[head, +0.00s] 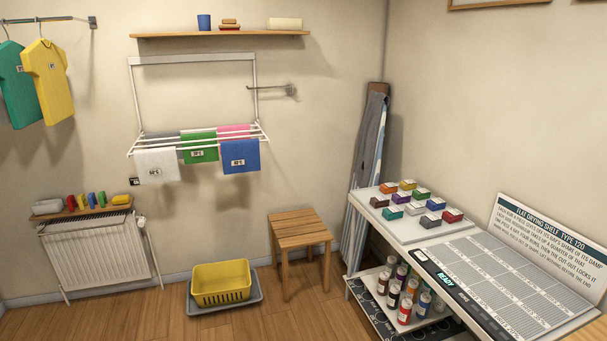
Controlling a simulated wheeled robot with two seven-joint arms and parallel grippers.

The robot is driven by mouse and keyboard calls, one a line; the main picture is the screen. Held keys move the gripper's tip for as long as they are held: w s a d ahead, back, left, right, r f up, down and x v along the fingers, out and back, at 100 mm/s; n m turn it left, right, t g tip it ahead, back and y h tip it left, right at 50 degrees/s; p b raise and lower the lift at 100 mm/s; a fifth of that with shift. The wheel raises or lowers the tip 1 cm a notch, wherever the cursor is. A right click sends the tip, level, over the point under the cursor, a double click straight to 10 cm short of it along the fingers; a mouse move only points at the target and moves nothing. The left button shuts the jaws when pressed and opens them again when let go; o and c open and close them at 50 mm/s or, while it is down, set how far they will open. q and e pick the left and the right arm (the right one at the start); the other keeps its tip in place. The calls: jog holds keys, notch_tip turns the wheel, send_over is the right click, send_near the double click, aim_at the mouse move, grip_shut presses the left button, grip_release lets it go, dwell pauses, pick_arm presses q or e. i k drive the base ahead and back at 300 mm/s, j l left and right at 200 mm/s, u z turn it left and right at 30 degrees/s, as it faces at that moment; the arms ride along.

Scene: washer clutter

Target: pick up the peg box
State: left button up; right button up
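I cannot tell for sure which thing is the peg box; none shows a readable label of that name. A yellow open basket (221,292) sits in a grey tray (256,297) on the wooden floor, left of the stool. A small cream box-like block (284,24) lies on the right part of the high wall shelf (220,35). Several small coloured boxes (412,207) stand on the white table top at the right. Neither of my grippers is in view.
A wooden stool (300,232) stands in the middle. The right-hand table holds a drying shelf panel (500,280), with bottles (405,310) below. Floor in front is clear.

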aim_at(281, 24)
jog(key=i, duration=1.7)
jog(key=j+u, duration=0.05)
